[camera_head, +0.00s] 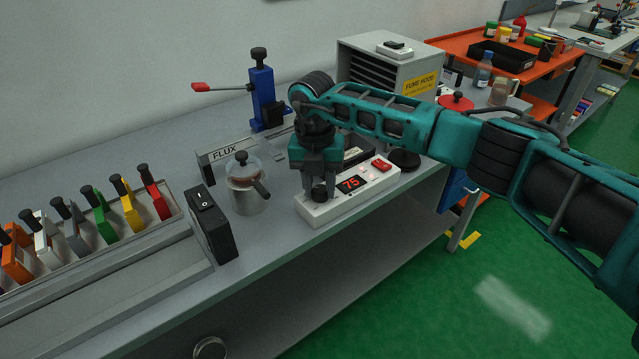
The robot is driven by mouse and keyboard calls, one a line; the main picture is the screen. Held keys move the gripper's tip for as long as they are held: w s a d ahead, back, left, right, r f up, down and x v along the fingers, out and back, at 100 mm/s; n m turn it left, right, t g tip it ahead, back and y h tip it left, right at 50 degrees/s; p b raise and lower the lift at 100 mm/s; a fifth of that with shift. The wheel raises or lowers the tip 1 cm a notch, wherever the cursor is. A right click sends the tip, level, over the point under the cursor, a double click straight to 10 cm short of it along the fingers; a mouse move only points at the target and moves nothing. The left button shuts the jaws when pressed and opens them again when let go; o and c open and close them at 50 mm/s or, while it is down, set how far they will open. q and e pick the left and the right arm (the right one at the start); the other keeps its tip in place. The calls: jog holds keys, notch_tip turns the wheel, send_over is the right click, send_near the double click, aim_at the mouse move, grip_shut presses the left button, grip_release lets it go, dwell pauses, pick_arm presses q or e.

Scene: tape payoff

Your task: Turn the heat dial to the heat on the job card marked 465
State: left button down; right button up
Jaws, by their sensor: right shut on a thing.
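The heat dial (319,193) is a small dark knob at the left end of a white control box (338,209) near the bench's front edge. The box has a red lit display (351,183) that reads 75 and a red switch (381,164) at its right end. My right gripper (319,184) points down from above and is shut on the dial, with its fingers hiding part of it. I cannot make out a job card marked 465. My left gripper is not in view.
A glass-topped metal pot (246,188) and a black switch box (214,228) stand left of the control box. A FLUX-labelled bar (228,152) and a blue press (264,98) are behind. The FUME HOOD unit (374,72) stands behind my arm.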

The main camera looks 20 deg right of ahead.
aim_at(316, 190)
jog(key=o, duration=1)
jog(key=shift+o, duration=0.2)
notch_tip(316, 190, up, 13)
jog(key=shift+w+a+b, duration=0.15)
jog(key=shift+a+b, duration=0.15)
jog(key=shift+a, duration=0.05)
